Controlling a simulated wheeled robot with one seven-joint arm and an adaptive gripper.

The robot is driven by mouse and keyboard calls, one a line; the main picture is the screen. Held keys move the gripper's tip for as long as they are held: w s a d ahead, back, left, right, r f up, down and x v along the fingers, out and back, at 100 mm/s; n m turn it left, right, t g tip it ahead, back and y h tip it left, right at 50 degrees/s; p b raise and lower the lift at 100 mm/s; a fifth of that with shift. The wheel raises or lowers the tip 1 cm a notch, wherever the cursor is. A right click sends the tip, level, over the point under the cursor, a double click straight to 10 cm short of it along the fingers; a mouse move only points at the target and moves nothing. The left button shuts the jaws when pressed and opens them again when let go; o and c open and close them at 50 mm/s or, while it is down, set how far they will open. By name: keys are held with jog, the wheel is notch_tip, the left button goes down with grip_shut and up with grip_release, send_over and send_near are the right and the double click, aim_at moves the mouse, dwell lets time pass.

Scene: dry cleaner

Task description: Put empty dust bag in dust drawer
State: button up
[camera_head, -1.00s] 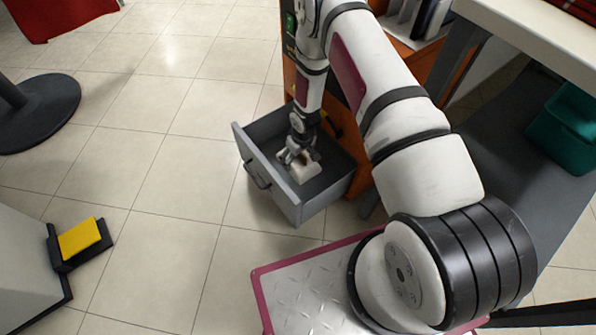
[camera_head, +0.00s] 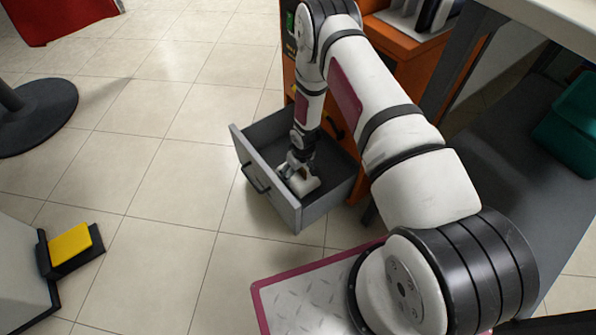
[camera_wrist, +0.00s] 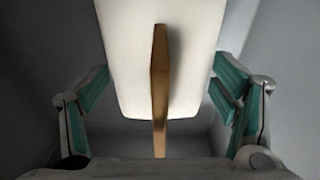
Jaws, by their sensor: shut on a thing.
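The dust bag is a small white block (camera_head: 304,185) with a tan strip along it. It is inside the open grey dust drawer (camera_head: 268,187), low near the drawer floor and close to the front wall. My gripper (camera_head: 294,170) reaches down into the drawer and is shut on the bag. In the wrist view the white bag (camera_wrist: 125,60) and its brown strip fill the middle, with my green-padded fingers (camera_wrist: 165,100) on either side. I cannot tell whether the bag touches the drawer floor.
The drawer extends from an orange cabinet (camera_head: 372,50). A grey shelf (camera_head: 490,165) with a teal bin (camera_head: 575,125) is at right. A yellow pedal (camera_head: 70,243) lies at lower left, and a round black base (camera_head: 40,115) stands at left. Tiled floor left of the drawer is clear.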

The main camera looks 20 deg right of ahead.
jog(key=shift+f, duration=0.15)
jog(key=o, duration=1.2)
jog(key=r+p, duration=0.1)
jog(key=r, duration=0.3)
jog(key=s+r+p, duration=0.1)
jog(key=r+p, duration=0.1)
jog(key=r, duration=0.2)
jog(key=r+p, duration=0.2)
jog(key=r, duration=0.2)
jog(key=shift+s+d+r, duration=0.1)
jog(key=shift+s+d, duration=0.15)
jog(key=shift+s, duration=0.15)
jog(key=shift+s, duration=0.1)
